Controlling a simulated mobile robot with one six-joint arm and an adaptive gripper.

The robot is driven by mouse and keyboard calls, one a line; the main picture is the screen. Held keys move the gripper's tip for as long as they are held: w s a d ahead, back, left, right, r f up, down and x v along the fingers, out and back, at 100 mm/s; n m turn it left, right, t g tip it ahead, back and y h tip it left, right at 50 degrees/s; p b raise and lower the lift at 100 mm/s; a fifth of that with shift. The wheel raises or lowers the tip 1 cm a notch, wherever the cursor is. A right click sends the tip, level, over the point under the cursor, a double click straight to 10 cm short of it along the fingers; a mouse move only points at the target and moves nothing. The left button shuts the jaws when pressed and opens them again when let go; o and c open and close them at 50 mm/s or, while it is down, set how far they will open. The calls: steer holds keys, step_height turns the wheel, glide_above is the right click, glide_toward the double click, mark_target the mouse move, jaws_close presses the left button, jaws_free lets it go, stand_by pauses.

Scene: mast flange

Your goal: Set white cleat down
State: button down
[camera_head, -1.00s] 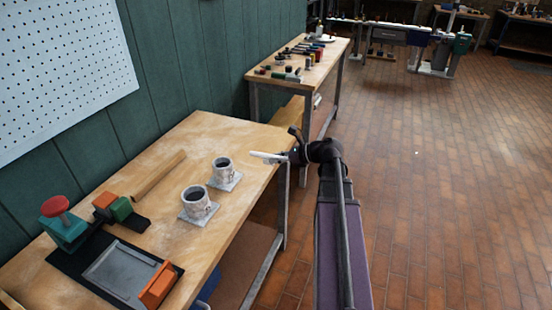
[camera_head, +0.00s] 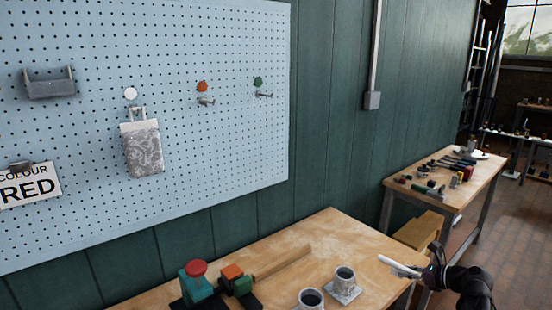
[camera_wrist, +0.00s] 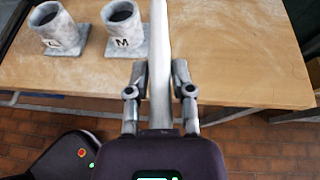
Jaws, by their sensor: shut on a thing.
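The white cleat (camera_wrist: 160,62) is a long pale bar. My gripper (camera_wrist: 160,85) is shut on it, with one finger on each side in the wrist view. In the head view, the white cleat (camera_head: 400,268) sticks out to the left from my gripper (camera_head: 425,272), near the right end of the workbench (camera_head: 335,232). In the wrist view it points away over the bench top (camera_wrist: 235,60). The near end of the cleat is hidden between the fingers.
Two grey cups stand on square bases, one marked M (camera_wrist: 122,28) and another left of it (camera_wrist: 57,30). A pegboard (camera_head: 230,130) with pegs and a hanging patterned pouch (camera_head: 142,150) is above. The bench's right part is bare.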

mark_target(408, 270)
steer(key=shift+r+p, duration=1.35)
steer(key=shift+r, duration=0.45)
steer(key=shift+s, duration=0.15)
